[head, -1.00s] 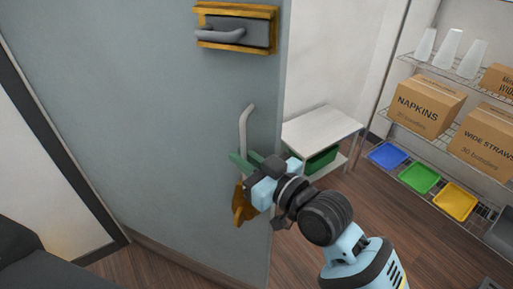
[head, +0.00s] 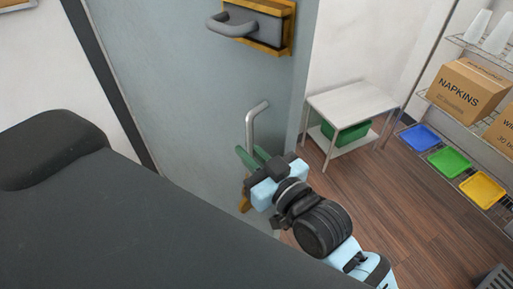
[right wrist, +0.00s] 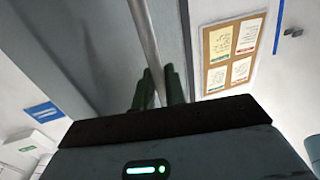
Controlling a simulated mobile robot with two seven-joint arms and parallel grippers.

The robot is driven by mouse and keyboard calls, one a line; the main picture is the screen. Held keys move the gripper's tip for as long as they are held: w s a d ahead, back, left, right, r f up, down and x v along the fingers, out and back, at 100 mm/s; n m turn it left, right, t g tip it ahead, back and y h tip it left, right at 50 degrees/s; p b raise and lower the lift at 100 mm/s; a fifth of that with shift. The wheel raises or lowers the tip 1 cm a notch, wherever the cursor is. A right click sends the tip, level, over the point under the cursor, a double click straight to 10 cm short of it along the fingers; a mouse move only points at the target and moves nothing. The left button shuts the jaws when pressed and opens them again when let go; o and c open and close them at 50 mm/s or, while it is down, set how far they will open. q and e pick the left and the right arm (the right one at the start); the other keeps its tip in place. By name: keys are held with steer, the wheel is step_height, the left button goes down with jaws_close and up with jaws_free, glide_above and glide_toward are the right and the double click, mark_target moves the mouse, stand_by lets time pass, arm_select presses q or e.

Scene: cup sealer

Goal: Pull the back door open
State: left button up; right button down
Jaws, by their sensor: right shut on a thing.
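In the right wrist view the pull handle (right wrist: 146,45) runs down between the green fingers (right wrist: 160,88). The handle's lower end is hidden by the gripper. My left gripper is not in view.
Beyond the door stand a white table (head: 352,103) with a green bin (head: 346,131) beneath, and a wire shelf with a napkins box (head: 466,88) and coloured trays (head: 449,162). Open wooden floor (head: 410,210) lies in front of them. A dark surface fills the lower left.

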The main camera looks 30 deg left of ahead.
steer(key=shift+s+r, duration=0.1)
steer(key=c, duration=1.6)
jaws_free()
steer(key=shift+o, duration=0.2)
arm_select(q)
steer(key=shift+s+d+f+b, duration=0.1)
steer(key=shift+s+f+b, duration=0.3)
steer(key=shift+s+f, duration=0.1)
arm_select(e)
steer(key=v, duration=0.8)
steer(key=shift+a, duration=0.1)
